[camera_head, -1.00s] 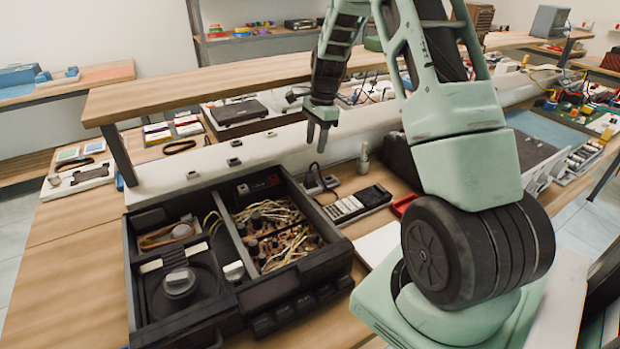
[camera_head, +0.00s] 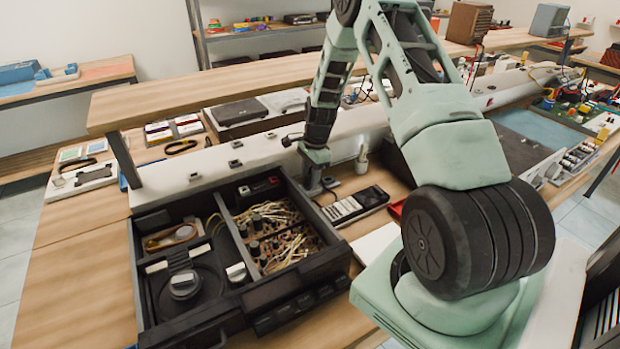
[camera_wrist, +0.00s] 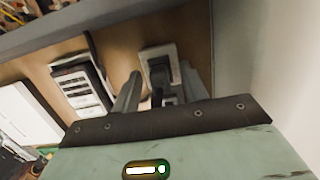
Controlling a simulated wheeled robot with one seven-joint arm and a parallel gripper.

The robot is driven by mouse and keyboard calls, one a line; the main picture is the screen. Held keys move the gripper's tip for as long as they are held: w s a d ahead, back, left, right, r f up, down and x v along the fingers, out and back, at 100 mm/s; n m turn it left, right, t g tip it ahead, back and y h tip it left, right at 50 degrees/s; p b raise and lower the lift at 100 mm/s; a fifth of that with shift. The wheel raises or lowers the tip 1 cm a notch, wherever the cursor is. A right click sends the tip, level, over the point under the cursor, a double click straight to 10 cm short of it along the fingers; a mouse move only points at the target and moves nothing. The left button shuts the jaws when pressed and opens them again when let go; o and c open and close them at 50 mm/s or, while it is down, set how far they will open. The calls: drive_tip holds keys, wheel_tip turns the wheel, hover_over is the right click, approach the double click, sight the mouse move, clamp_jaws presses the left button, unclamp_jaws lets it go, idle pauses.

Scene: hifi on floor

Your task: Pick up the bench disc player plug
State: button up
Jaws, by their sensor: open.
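The disc player (camera_head: 262,292) is a black open case on the bench, with a disc tray at left and bare wiring at right. A dark plug (camera_wrist: 160,74) sits on a pale socket plate (camera_wrist: 173,51) in the wrist view. My gripper (camera_wrist: 160,78) is open, its two fingers on either side of the plug, with no clear contact visible. In the head view my gripper (camera_head: 313,187) points down just behind the case's right rear corner. It hides most of the plug there; part of the socket plate (camera_head: 331,183) shows beside it.
A remote-like keypad device (camera_head: 354,205) lies right of the gripper, and it also shows in the wrist view (camera_wrist: 82,87). A long white raised ledge (camera_head: 200,170) runs behind. The case wall stands close in front. A small pale bottle (camera_head: 361,160) stands to the right.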

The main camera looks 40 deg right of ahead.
clamp_jaws()
